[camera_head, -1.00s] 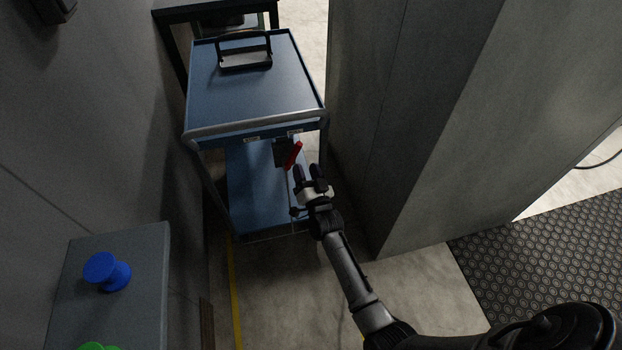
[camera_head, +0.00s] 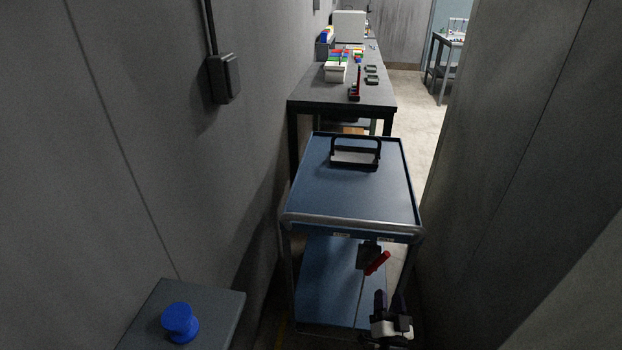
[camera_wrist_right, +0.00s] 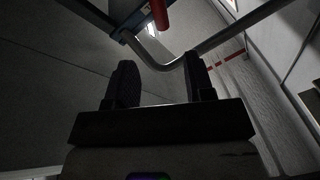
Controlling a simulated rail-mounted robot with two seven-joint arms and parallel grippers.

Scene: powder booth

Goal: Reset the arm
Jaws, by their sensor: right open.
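My right gripper (camera_head: 389,306) is at the lower right of the head view, in front of the blue cart (camera_head: 352,198). Its two dark fingers point up, spread apart, with nothing between them. In the right wrist view the gripper (camera_wrist_right: 160,85) is open and empty, and a bent metal tube of the cart (camera_wrist_right: 160,58) passes beyond the fingertips. A red handle (camera_head: 377,263) sits just above the gripper at the cart's front; it also shows in the right wrist view (camera_wrist_right: 160,14). My left gripper is not in view.
A black-handled holder (camera_head: 356,155) is on the cart top. A blue knob (camera_head: 180,322) is on a grey box (camera_head: 222,305) at lower left. Grey walls close in on both sides. A dark bench (camera_head: 340,92) with bins and parts stands behind the cart.

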